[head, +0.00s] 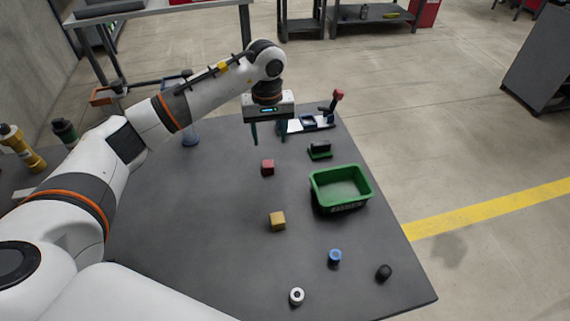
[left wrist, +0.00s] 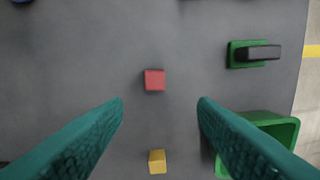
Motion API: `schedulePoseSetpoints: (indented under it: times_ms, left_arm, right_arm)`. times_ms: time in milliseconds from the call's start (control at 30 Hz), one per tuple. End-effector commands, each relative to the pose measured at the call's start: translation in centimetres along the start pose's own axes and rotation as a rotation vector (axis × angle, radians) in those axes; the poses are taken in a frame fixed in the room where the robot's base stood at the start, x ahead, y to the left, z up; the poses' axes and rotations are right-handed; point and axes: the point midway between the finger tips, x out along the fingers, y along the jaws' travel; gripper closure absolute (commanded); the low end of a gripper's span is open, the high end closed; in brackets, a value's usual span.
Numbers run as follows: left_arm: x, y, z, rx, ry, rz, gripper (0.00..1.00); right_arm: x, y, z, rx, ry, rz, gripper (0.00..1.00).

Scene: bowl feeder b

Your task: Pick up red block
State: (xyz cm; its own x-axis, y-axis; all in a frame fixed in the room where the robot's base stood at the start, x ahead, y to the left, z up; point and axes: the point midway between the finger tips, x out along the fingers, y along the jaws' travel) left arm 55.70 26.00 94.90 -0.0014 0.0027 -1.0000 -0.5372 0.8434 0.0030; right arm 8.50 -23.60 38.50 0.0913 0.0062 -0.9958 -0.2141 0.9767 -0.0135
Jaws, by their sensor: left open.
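The red block (head: 267,167) lies on the dark grey table (head: 190,230), near its middle. In the left wrist view the red block (left wrist: 154,80) is beyond the fingertips, a little left of the midline between them. My left gripper (head: 268,141) is open and empty, above the table and behind the red block in the head view. Its two teal fingers (left wrist: 160,103) are spread wide in the left wrist view. My right gripper is not in view.
A yellow block (head: 277,221) lies nearer than the red one. A green bin (head: 341,172) stands to the right, with a green-and-black part (head: 320,150) behind it. A blue piece (head: 335,256), a white ring (head: 296,296) and a black piece (head: 383,272) lie near the front.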

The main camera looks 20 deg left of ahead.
Motion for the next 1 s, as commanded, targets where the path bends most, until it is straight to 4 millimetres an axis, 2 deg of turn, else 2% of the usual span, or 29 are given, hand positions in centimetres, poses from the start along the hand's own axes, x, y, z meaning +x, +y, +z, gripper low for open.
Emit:
schedulePoseSetpoints:
  times_ms: [100,233,467,700,800,1000]
  left_arm:
    - [2.2,0.1,-0.1,0.000,0.006,0.003,0.47]
    - [4.1,0.1,-0.1,-0.001,0.004,0.001,0.47]
    - [5.8,0.1,-0.1,0.001,0.003,0.000,0.47]
    - [9.3,0.4,0.0,0.000,0.004,0.000,0.47]
    - [10.1,0.4,0.1,0.001,0.001,0.000,0.47]
    - [10.3,0.4,0.1,0.001,-0.001,0.000,0.47]
  right_arm:
    - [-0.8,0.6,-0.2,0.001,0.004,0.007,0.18]
    - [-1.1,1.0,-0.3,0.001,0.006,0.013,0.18]
    - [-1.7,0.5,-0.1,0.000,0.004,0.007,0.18]
    - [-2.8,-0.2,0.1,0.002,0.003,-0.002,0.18]
    - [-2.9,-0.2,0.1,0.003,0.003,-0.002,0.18]
    - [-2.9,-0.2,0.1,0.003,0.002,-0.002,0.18]
